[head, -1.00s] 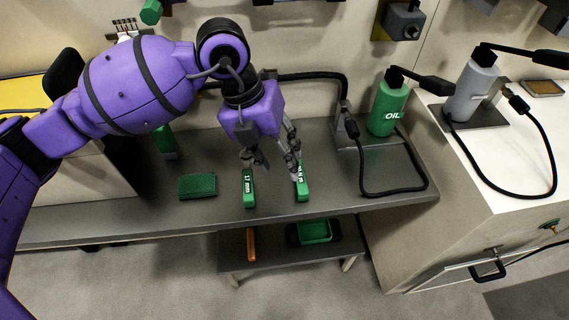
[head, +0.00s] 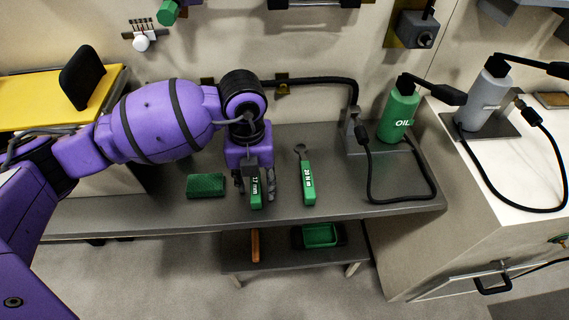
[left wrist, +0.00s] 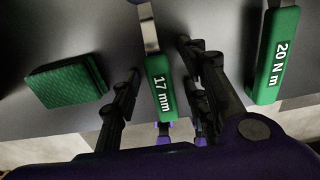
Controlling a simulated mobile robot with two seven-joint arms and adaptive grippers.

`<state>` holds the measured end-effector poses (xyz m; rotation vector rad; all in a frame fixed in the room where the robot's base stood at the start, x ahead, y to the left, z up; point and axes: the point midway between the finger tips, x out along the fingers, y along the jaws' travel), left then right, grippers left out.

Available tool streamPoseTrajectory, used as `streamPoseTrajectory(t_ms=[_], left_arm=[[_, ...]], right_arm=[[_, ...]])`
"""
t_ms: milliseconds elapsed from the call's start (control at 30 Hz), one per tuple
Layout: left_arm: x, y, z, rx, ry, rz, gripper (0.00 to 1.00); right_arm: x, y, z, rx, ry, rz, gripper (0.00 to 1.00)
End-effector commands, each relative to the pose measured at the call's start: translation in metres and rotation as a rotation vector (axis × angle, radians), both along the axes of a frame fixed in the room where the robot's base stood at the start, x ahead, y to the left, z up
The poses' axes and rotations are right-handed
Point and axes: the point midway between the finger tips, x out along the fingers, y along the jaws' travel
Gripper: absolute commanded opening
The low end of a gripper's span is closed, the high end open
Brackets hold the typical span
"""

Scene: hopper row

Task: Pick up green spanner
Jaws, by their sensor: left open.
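The green spanner, with a green handle marked "17 mm" (head: 256,189), lies on the grey bench. In the left wrist view its handle (left wrist: 161,88) and part of its metal shank (left wrist: 148,28) show; in the head view its far end is hidden behind my gripper. My left gripper (head: 257,184) is open, pointing down over the spanner. In the left wrist view its fingers stand on either side of the handle, with gaps visible. I cannot tell how far down they reach. My right gripper is not in view.
A green-handled tool marked "20 N m" (head: 308,184) lies just right of the spanner. A green textured block (head: 206,185) lies to the left. A green oil bottle (head: 399,112) with a black hose stands at the right. A lower shelf holds a green tray (head: 320,235).

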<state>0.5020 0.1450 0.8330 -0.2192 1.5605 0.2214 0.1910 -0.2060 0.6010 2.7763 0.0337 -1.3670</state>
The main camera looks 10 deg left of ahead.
Motion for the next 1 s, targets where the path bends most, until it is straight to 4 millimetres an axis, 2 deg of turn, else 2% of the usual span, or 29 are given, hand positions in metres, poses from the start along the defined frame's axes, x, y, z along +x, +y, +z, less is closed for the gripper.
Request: streamPoseTrajectory(t_ms=[167,400,500,833,1000], left_arm=[[0.0,0.0,0.0,-0.001,0.0,0.0,0.41],[0.0,0.0,0.0,-0.001,0.0,0.0,0.1],[0.0,0.0,0.0,-0.001,0.0,0.0,0.0],[0.0,0.0,0.002,-0.001,-0.001,0.0,0.0],[0.001,0.0,0.015,-0.002,-0.004,-0.001,0.0]], right_arm=[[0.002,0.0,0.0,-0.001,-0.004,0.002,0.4],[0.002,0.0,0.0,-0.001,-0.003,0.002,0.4],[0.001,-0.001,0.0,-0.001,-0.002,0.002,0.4],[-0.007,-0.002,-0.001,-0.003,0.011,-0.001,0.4],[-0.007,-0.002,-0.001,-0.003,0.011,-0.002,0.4]])
